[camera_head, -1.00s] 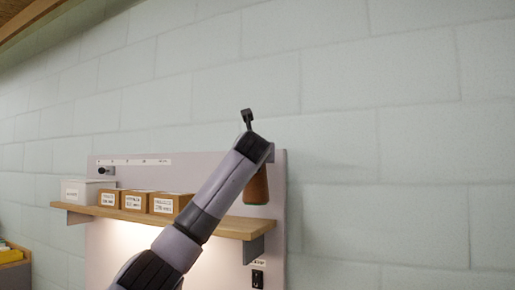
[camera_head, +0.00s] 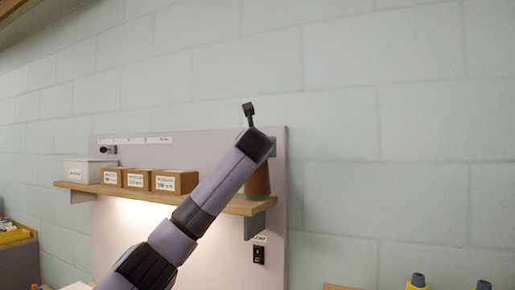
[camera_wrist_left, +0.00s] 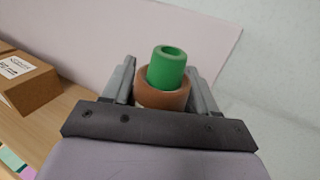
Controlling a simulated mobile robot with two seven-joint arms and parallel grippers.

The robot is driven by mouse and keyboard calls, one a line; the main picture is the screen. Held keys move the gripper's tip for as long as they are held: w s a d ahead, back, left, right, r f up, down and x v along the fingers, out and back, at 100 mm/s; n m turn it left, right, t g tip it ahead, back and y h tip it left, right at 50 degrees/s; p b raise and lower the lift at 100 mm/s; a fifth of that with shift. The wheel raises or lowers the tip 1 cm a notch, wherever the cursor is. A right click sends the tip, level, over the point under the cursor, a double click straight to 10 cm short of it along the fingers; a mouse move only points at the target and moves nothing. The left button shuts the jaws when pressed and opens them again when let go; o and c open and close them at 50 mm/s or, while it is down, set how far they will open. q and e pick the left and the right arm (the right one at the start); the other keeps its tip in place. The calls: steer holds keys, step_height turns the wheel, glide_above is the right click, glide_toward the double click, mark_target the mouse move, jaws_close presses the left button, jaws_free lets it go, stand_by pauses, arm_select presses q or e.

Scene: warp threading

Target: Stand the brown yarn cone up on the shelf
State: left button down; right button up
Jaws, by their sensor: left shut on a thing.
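The brown yarn cone (camera_head: 258,184) is upright at the right end of the wooden shelf (camera_head: 225,203) in the head view. Its base is at the height of the shelf top; I cannot tell whether it touches. In the left wrist view, its green tube top (camera_wrist_left: 167,68) rises from a brown ring. My left gripper (camera_wrist_left: 163,92) is shut on the cone, with one finger on each side. In the head view, my left wrist hides the cone's upper part and the fingers. My right gripper is not in view.
Several small labelled brown boxes (camera_head: 137,178) and a white box (camera_head: 88,171) stand on the shelf's left half. A pale back panel (camera_head: 200,150) rises behind. A black switch (camera_head: 259,255) is below the shelf.

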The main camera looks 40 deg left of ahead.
arm_select(q)
steer(key=shift+f, duration=0.5)
steer(key=shift+c, duration=1.1)
jaws_free()
steer(key=b+v, duration=0.2)
steer(key=v, duration=0.5)
steer(key=shift+b, duration=0.4)
steer(key=shift+s, duration=0.1)
